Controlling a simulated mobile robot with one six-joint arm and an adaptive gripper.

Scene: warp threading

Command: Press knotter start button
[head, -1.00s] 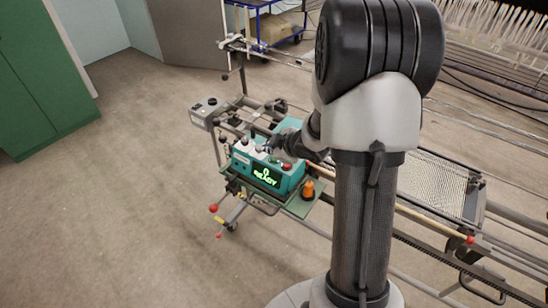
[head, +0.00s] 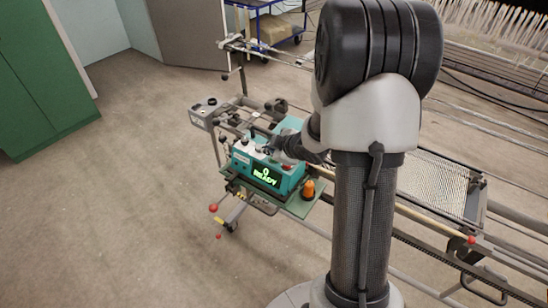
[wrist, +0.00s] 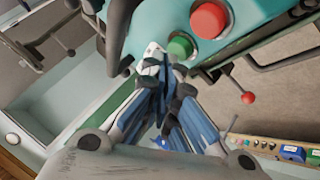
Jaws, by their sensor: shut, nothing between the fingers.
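The knotter is a teal box (head: 242,160) on the frame, with a lit green display (head: 266,175) reading "0 READY". In the wrist view its teal panel (wrist: 245,28) carries a green button (wrist: 181,48) and a larger red button (wrist: 210,20). My gripper (wrist: 161,66) is shut and empty, its fingertips just below and left of the green button in that view. I cannot tell whether they touch the panel. In the head view my gripper (head: 272,148) is low over the box top, and my arm hides part of it.
An orange-topped item (head: 309,189) stands beside the knotter on a green plate. A grey control box (head: 205,112) sits at the frame's left end. Rails and a mesh tray (head: 440,185) extend right. A green cabinet (head: 40,85) stands far left; the floor between is clear.

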